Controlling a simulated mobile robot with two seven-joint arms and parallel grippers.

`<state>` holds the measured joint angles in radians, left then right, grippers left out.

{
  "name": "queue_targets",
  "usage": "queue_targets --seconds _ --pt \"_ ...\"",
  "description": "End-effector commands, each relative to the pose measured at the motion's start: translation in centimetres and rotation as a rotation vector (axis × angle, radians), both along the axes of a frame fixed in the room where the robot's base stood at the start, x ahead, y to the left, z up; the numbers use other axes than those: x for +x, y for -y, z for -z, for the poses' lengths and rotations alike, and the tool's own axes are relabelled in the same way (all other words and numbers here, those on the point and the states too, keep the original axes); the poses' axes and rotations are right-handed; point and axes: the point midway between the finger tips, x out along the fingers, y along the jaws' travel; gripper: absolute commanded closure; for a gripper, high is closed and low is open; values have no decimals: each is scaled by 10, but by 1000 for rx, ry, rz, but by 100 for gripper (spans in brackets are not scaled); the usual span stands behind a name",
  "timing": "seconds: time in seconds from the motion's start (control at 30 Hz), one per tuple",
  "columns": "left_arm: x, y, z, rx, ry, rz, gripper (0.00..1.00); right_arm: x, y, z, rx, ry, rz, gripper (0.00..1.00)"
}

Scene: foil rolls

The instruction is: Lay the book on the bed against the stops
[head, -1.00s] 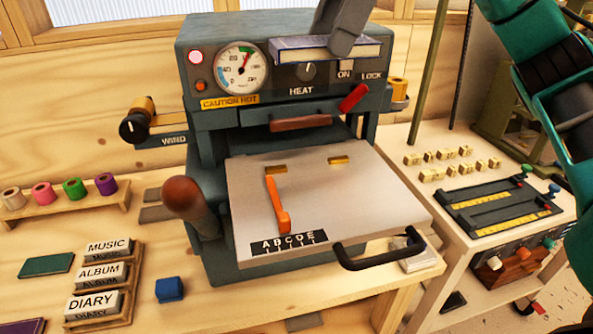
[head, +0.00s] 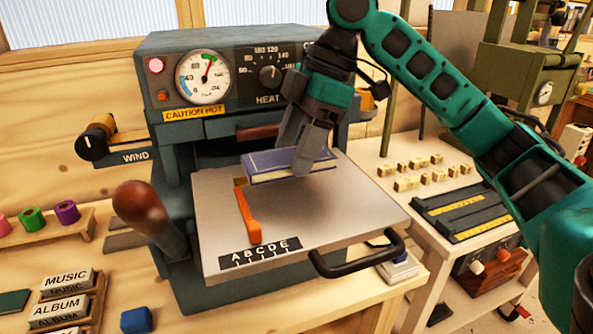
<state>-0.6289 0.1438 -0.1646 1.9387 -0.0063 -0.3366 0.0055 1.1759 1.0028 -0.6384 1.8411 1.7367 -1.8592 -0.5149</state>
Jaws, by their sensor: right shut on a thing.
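A blue book (head: 262,167) with pale page edges is at the rear of the grey metal bed (head: 330,215), over the place of the brass stops. A bit of one brass stop (head: 240,182) shows at the book's left end; the other is hidden. My right gripper (head: 300,160) reaches down from above and is shut on the book. Whether the book touches the bed or hangs just above it, I cannot tell. My left gripper is not in view.
The press body (head: 215,130) with a dial marked CAUTION HOT stands behind the bed. A brown knob (head: 142,206) is at its left, a black handle (head: 358,258) at the bed's front. Letter blocks (head: 415,172) lie on the right table. The bed's front right is clear.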

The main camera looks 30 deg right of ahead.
Motion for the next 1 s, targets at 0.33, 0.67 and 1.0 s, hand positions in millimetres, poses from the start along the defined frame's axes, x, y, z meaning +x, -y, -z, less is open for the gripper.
queue_targets --seconds 0.33,0.67,1.0 --pt "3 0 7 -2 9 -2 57 0 0 40 0 0 -1 69" --pt "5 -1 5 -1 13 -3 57 0 0 41 0 -1 0 31" --pt "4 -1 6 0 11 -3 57 0 0 40 0 -1 0 11"
